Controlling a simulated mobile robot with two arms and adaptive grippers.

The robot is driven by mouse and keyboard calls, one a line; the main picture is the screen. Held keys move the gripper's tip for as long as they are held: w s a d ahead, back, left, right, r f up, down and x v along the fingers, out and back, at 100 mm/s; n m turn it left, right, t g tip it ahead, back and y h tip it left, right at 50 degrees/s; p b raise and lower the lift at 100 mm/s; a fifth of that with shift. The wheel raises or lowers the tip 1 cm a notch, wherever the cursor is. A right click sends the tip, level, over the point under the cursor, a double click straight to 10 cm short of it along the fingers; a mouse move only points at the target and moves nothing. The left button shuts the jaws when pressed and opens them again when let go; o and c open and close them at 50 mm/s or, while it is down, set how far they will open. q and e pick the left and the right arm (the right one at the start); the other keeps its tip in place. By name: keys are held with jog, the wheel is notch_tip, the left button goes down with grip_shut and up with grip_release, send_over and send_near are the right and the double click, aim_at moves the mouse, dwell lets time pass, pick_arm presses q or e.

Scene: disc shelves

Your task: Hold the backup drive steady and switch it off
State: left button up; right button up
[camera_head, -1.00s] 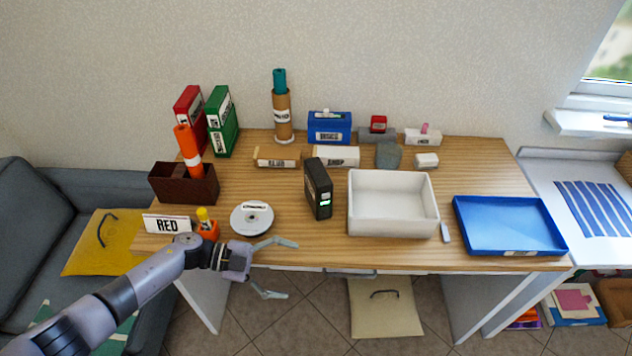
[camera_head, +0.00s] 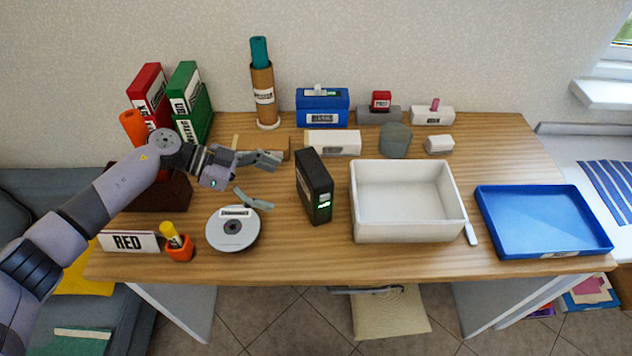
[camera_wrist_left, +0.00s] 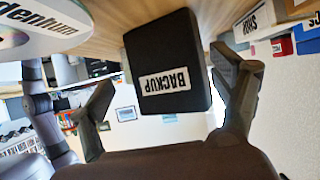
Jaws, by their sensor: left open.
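The backup drive (camera_head: 314,186) is a black upright box with a lit green panel on its front face, standing on the wooden table left of the white bin. In the left wrist view the drive (camera_wrist_left: 165,55) shows its "BACKUP" label, upside down, beyond and between the fingers. My left gripper (camera_head: 266,181) is open and empty, left of the drive, with its fingers pointing toward it and a gap between them. The left gripper's fingers also show in the wrist view (camera_wrist_left: 170,98). My right gripper is not in view.
A disc (camera_head: 233,229) lies left of the drive, near an orange cup (camera_head: 179,253) and a "RED" sign (camera_head: 129,241). A white bin (camera_head: 408,231) stands close on the right, then a blue tray (camera_head: 543,245). A cardboard tube (camera_head: 264,97) stands behind.

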aim_at(303, 193)
pick_arm(q)
jog(key=shift+w, duration=0.1)
jog(key=shift+d, duration=0.2)
jog(key=b+x, duration=0.3)
jog(key=x, duration=0.2)
jog(key=shift+d+f, duration=0.25)
jog(key=shift+f, duration=0.05)
jog(key=x, duration=0.2)
jog(key=shift+d+p, duration=0.35)
jog(key=shift+d, duration=0.05)
jog(key=shift+d+f, duration=0.3)
jog(key=shift+d, duration=0.15)
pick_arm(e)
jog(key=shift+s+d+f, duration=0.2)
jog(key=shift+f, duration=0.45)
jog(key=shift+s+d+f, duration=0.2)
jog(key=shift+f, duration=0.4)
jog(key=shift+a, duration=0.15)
pick_arm(q)
jog(key=shift+c, duration=0.5)
